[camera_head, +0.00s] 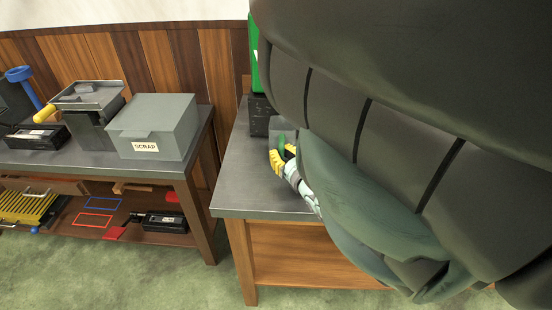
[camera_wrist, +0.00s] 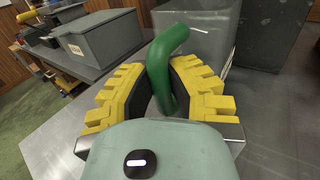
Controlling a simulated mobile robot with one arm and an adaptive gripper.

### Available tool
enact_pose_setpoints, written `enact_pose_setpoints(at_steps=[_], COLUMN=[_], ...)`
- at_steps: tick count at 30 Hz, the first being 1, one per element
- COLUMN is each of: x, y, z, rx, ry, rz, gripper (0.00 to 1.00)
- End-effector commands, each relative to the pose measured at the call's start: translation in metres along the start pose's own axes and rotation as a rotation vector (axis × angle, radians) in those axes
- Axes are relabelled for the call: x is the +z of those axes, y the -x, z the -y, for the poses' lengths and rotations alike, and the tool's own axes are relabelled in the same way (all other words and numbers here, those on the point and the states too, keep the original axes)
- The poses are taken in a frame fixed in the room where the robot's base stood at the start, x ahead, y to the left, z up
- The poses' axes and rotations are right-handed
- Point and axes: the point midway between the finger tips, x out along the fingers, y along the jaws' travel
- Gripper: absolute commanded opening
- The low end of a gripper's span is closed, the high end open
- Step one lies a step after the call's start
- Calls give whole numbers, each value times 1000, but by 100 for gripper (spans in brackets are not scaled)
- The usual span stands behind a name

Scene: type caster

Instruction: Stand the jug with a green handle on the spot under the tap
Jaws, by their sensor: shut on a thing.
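The jug (camera_wrist: 210,42) has a grey, see-through-looking body and a green handle (camera_wrist: 168,62). In the wrist view, the yellow-padded fingers of my gripper (camera_wrist: 160,92) are on both sides of the handle, shut on it. In the head view, the jug (camera_head: 283,126) shows only in part at the right-hand bench, beside my gripper (camera_head: 284,158). My own arm hides much of it. I cannot tell whether its base touches the bench. The tap and the spot under it cannot be made out.
The right-hand bench (camera_head: 240,180) has clear top near its left edge. A green and black object (camera_head: 262,115) stands at its back. A gap separates it from the left bench, which holds a grey SCRAP box (camera_head: 160,125) and a grey bin (camera_head: 88,100).

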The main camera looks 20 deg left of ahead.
Motion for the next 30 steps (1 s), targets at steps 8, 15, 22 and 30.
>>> enact_pose_setpoints(at_steps=[8, 15, 22, 30], x=[1, -2, -2, 3], y=[0, 0, 0, 0], z=[0, 0, 0, 1], rx=[0, 1, 1, 1], ry=[1, 0, 0, 1], rz=[4, 3, 3, 3], gripper=[0, 25, 42, 42])
